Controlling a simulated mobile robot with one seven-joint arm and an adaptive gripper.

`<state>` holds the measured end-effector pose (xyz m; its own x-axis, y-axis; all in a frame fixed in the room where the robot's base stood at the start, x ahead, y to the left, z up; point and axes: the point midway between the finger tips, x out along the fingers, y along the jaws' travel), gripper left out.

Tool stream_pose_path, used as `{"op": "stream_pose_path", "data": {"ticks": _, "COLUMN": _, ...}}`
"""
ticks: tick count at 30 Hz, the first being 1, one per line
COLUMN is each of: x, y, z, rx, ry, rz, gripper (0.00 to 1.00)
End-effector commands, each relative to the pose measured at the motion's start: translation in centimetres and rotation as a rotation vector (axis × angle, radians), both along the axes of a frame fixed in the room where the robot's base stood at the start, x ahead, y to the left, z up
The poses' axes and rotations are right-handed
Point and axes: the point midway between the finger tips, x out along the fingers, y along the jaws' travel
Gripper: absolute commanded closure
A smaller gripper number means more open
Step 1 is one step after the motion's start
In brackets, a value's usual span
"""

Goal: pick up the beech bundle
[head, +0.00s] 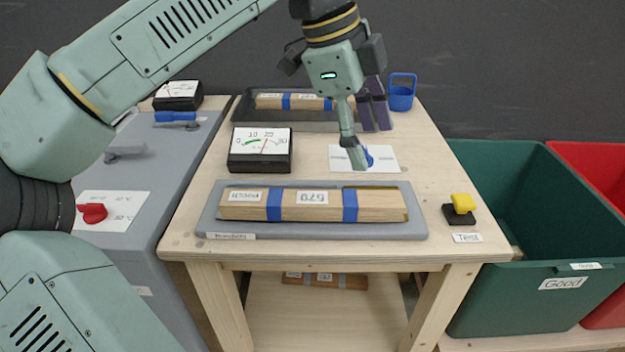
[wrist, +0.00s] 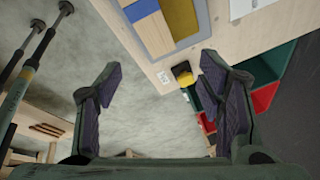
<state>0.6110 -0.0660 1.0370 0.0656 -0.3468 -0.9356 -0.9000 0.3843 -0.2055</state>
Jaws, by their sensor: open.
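A bundle of pale wooden strips (head: 385,206) with two blue bands and white labels lies lengthwise on a grey tray (head: 415,228) at the table front. Its labels are too small to read surely as beech. Its banded end (wrist: 150,22) shows at the top of the wrist view. A similar blue-banded bundle (head: 268,102) lies in a dark tray at the back, partly hidden by my arm. My gripper (head: 367,147) is open and empty, above the table behind the front bundle. In the wrist view its fingers (wrist: 160,72) stand wide apart with nothing between them.
A black gauge box (head: 260,163) stands behind the grey tray's left part. A yellow button (head: 463,204) is at the table's right edge. A blue cup (head: 401,93) stands at the back. Green (head: 490,165) and red (head: 590,160) bins are right. Another bundle (head: 325,280) lies on the lower shelf.

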Motion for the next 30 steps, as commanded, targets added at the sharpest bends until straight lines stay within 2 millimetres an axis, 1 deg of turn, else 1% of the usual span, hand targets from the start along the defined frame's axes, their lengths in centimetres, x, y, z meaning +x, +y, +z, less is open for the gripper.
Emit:
{"op": "stream_pose_path", "data": {"ticks": 1, "x": 0.7, "y": 2.3, "z": -0.6, "rx": 0.107, "ry": 0.045, "rz": 0.124, "gripper": 0.38}}
{"op": "stream_pose_path", "data": {"ticks": 3, "x": 1.0, "y": 4.9, "z": -1.1, "rx": 0.215, "ry": 0.094, "rz": 0.265, "gripper": 0.38}}
{"op": "stream_pose_path", "data": {"ticks": 6, "x": 1.2, "y": 7.2, "z": -1.3, "rx": 0.307, "ry": 0.131, "rz": 0.388, "gripper": 0.38}}
{"op": "stream_pose_path", "data": {"ticks": 8, "x": 1.1, "y": 7.8, "z": -1.6, "rx": 0.331, "ry": 0.140, "rz": 0.421, "gripper": 0.38}}
{"op": "stream_pose_path", "data": {"ticks": 10, "x": 1.1, "y": 8.1, "z": -2.5, "rx": 0.342, "ry": 0.146, "rz": 0.435, "gripper": 0.38}}
{"op": "stream_pose_path", "data": {"ticks": 16, "x": 1.1, "y": 7.9, "z": -5.6, "rx": 0.338, "ry": 0.146, "rz": 0.429, "gripper": 0.38}}
{"op": "stream_pose_path", "data": {"ticks": 18, "x": 1.1, "y": 7.9, "z": -6.4, "rx": 0.336, "ry": 0.145, "rz": 0.428, "gripper": 0.38}}
{"op": "stream_pose_path", "data": {"ticks": 23, "x": 1.0, "y": 7.8, "z": -7.4, "rx": 0.336, "ry": 0.145, "rz": 0.426, "gripper": 0.38}}
{"op": "stream_pose_path", "data": {"ticks": 26, "x": 0.8, "y": 7.4, "z": -8.7, "rx": 0.334, "ry": 0.144, "rz": 0.423, "gripper": 0.38}}
{"op": "stream_pose_path", "data": {"ticks": 30, "x": 0.6, "y": 7.2, "z": -10.8, "rx": 0.334, "ry": 0.146, "rz": 0.425, "gripper": 0.38}}
